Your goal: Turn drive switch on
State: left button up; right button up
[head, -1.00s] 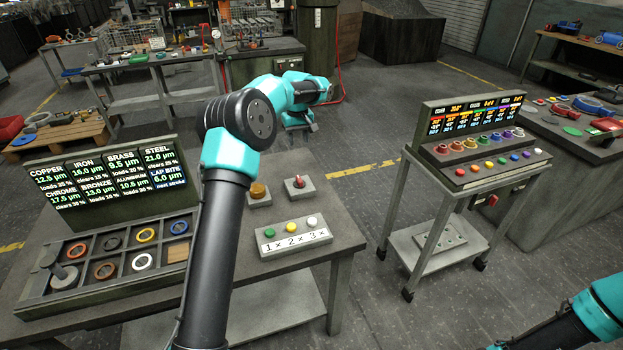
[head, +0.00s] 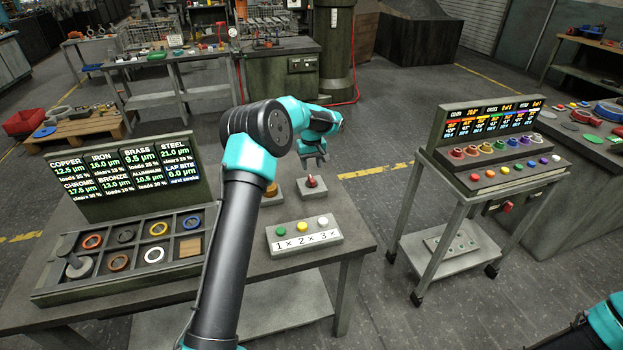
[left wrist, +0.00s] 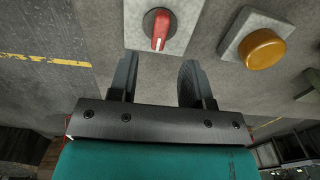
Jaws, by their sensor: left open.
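The drive switch (head: 310,182) is a red rotary knob on a small grey box on the left table. It also shows at the top of the left wrist view (left wrist: 159,30), with its red handle pointing towards the gripper. My left gripper (head: 316,163) hangs just above and behind the switch in the head view. In the left wrist view its two fingers (left wrist: 158,72) are apart with nothing between them, just short of the switch and not touching it. The right gripper is out of view; only part of my right arm shows at the lower right corner.
An amber round button (left wrist: 261,48) on its own box sits beside the switch. A box with green, yellow and white buttons (head: 303,236) stands in front. A ring tray (head: 62,290) and a display (head: 130,178) are at left. A wheeled trolley (head: 417,165) stands right.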

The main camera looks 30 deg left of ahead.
aim_at(312, 178)
pick_arm(q)
notch_tip(312, 178, down, 7)
jog(key=shift+r, duration=0.1)
jog(key=shift+c, duration=0.3)
grip_shut()
